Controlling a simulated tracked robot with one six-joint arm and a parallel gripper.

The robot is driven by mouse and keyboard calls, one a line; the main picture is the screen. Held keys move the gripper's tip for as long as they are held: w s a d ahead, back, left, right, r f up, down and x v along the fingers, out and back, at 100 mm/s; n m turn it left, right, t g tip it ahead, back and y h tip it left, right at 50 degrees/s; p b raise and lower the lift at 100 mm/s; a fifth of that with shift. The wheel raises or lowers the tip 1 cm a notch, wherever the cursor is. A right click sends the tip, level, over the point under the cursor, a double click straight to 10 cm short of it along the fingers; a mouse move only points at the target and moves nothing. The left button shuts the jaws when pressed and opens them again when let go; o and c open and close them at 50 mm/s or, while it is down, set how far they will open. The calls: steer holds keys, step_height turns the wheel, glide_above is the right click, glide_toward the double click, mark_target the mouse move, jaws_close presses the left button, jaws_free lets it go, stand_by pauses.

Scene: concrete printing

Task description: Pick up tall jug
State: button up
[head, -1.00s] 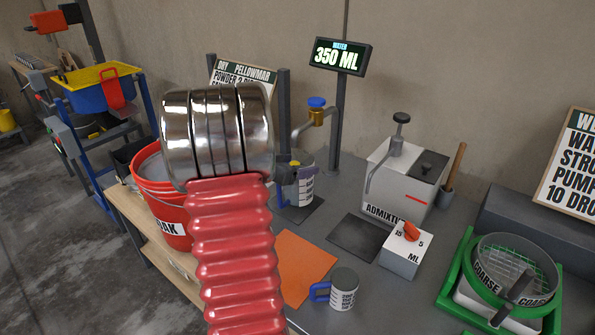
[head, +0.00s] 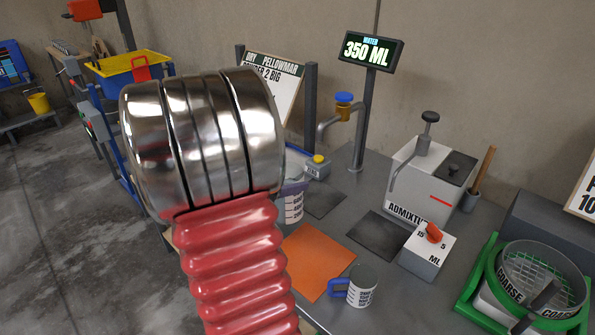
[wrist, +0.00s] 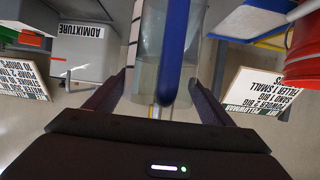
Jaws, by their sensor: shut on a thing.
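The tall jug (head: 293,209) is pale and clear-walled with dark markings; in the head view my big red and chrome arm partly hides it. It appears off to the left of the dark pad (head: 325,203) under the tap; I cannot tell its exact height. My gripper (head: 296,187) is at its upper part. In the wrist view the two dark jaws of my gripper (wrist: 160,80) are shut on the jug (wrist: 147,72), with its blue handle (wrist: 173,50) between them.
An orange mat (head: 316,262) and a small mug (head: 362,286) with a blue handle lie on the counter. The tap (head: 342,112), admixture box (head: 417,180), dial box (head: 422,255) and green-rimmed sieve (head: 530,285) stand around. A red bucket (wrist: 304,55) shows in the wrist view.

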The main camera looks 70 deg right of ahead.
steer(key=shift+w+a+r, duration=0.1)
steer(key=shift+w+a, duration=0.2)
steer(key=shift+a, duration=0.3)
steer(key=shift+w+a, duration=0.25)
steer(key=shift+a, duration=0.3)
steer(key=shift+w, duration=0.1)
